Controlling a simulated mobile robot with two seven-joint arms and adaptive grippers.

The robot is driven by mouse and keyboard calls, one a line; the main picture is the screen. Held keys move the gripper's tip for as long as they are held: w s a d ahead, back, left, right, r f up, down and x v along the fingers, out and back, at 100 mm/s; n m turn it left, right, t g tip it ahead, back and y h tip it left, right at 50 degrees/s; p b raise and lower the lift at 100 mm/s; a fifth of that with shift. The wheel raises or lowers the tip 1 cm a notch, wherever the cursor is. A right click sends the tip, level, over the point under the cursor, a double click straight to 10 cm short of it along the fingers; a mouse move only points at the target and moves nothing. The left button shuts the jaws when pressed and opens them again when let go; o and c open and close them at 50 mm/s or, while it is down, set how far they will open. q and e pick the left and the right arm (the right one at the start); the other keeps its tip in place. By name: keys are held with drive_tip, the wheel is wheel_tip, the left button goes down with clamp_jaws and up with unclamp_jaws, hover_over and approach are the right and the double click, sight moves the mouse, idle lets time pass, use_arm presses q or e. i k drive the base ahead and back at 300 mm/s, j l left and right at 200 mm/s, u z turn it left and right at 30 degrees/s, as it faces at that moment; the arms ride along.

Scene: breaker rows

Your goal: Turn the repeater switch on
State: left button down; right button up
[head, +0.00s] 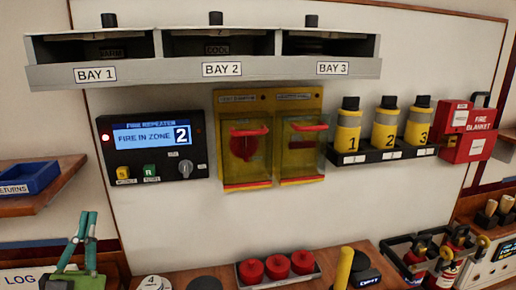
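The fire repeater (152,146) is a black wall panel at the left. Its lit blue screen reads "FIRE IN ZONE 2", with a red light at its left edge. A grey rotary switch (184,170) sits at its lower right; its small labels are too small to read. A yellow button (123,172) and a green button (150,170) marked R are left of it. My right gripper is not in view.
Two yellow-framed covers (270,138) hang right of the panel. A shelf (205,74) marked BAY 1 to BAY 3 is above. Yellow numbered bottles (386,127) stand right. A blue returns tray (28,178) is left. Red knobs (277,267) sit below. The wall directly below the panel is clear.

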sight(185, 167)
drive_tip(key=k+l, duration=0.1)
drive_tip(key=k, duration=1.1)
